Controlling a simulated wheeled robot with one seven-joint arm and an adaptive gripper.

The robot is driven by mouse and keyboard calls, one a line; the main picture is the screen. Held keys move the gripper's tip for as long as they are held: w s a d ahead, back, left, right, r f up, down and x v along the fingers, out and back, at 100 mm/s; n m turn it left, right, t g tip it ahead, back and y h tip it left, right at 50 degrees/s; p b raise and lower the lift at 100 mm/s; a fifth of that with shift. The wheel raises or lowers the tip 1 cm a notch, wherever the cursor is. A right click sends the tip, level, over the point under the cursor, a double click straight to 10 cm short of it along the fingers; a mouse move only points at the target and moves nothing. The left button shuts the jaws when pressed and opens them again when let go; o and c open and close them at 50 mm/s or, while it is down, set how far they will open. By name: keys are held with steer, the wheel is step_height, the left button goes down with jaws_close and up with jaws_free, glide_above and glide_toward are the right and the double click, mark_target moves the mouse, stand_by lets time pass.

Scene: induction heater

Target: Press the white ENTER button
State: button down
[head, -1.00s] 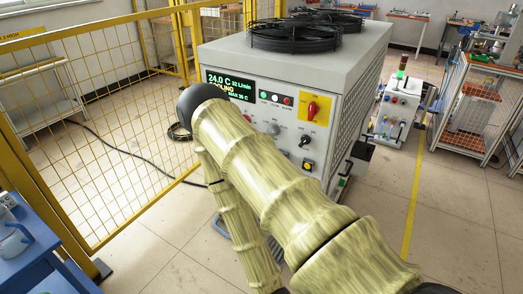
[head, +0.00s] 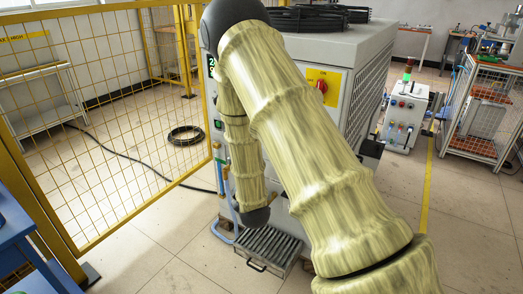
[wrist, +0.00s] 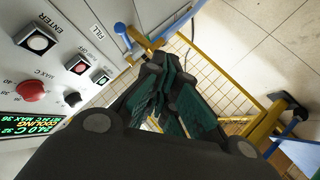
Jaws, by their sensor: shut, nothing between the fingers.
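In the wrist view the white ENTER button (wrist: 38,42) sits in a black square surround on the grey control panel at upper left, beside its ENTER label. My gripper (wrist: 168,100) is shut and empty in the middle of the wrist view. It is to the right of the button and apart from it, over open space beside the panel. In the head view my arm hides most of the panel, including the ENTER button, and my gripper cannot be made out.
Near ENTER are two more square buttons, one reddish (wrist: 78,67), a red knob (wrist: 30,90) and a lit display (wrist: 35,126). A red rotary switch (head: 321,86) is on the cabinet front. A yellow mesh fence (head: 110,120) stands at left.

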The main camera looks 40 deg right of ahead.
steer(key=w+d+r+t+h+b, duration=0.1)
steer(key=w+d+r+t+b, duration=0.1)
steer(key=w+d+r, duration=0.1)
steer(key=w+d+r+n+t+h+b, duration=0.1)
steer(key=w+d+r+b, duration=0.1)
steer(key=r, duration=0.6)
steer(key=w+d, duration=0.1)
steer(key=w, duration=0.1)
steer(key=shift+w+d+r+t, duration=0.15)
steer(key=shift+w+r+t, duration=0.15)
steer(key=shift+w+t, duration=0.1)
steer(key=shift+d, duration=0.1)
steer(key=w+d, duration=0.3)
steer(key=d, duration=0.5)
steer(key=shift+w, duration=0.15)
steer(key=shift+w+d, duration=0.35)
steer(key=shift+d, duration=0.45)
stand_by(1.8)
steer(key=shift+a, duration=0.1)
steer(key=shift+s+a, duration=0.35)
steer(key=shift+a, duration=0.4)
